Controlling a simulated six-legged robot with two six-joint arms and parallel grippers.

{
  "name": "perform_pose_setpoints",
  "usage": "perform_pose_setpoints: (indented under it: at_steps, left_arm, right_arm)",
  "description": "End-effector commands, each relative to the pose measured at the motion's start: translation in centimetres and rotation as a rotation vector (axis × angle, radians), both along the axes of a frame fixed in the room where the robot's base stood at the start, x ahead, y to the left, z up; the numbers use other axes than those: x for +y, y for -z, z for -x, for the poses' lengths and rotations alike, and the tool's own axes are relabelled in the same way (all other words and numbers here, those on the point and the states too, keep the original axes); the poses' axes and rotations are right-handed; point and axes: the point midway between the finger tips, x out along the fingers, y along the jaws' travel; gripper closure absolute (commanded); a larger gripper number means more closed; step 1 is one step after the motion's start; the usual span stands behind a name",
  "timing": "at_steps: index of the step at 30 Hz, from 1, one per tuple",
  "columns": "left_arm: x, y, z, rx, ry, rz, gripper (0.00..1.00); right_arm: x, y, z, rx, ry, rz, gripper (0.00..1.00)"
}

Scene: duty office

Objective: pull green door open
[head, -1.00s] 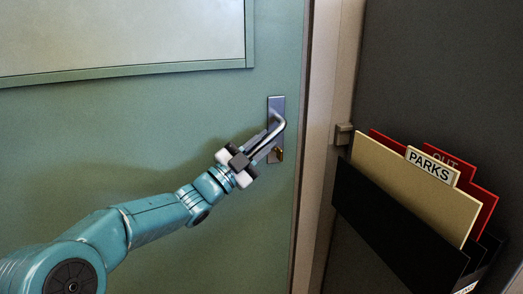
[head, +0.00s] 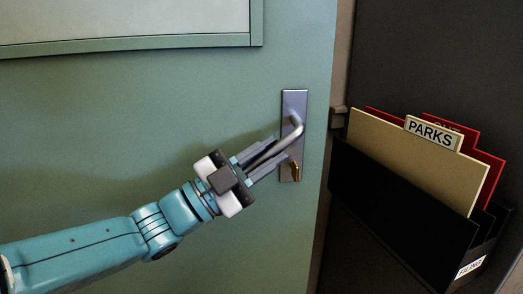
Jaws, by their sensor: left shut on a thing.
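The green door (head: 130,120) fills the left and middle of the head view, with a pale framed panel in its upper part. Its right edge stands in front of the frame, so the door is partly open toward me. A metal lever handle (head: 297,122) sits on a plate (head: 293,100) near that edge, with a small brass-coloured key or knob (head: 294,171) below it. My left gripper (head: 268,158) is shut on the handle's lever, its two fingers on either side of it. My right gripper is not in view.
A black wall file holder (head: 400,215) hangs on the dark wall to the right. It holds a tan folder labelled PARKS (head: 415,165) and red folders (head: 485,180). The door's edge is close to the holder's left side in the picture.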

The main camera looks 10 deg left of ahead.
Motion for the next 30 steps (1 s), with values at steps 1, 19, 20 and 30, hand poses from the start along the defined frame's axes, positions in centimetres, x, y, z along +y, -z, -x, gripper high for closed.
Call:
perform_pose_setpoints:
  at_steps: [1,19,20,30]
  left_arm:
    - [-0.5,0.3,1.7,-0.004,0.024,-0.001,1.00]
    - [-2.6,0.1,14.8,-0.001,0.213,0.000,1.00]
    - [-2.6,0.1,14.9,0.000,0.214,0.000,1.00]
    - [-2.6,0.2,14.8,0.002,0.214,-0.002,0.58]
  right_arm:
    - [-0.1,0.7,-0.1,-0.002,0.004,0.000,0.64]
    - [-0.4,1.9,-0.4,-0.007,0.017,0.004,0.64]
    - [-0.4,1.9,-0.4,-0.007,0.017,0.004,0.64]
    - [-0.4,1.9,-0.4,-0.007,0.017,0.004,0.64]
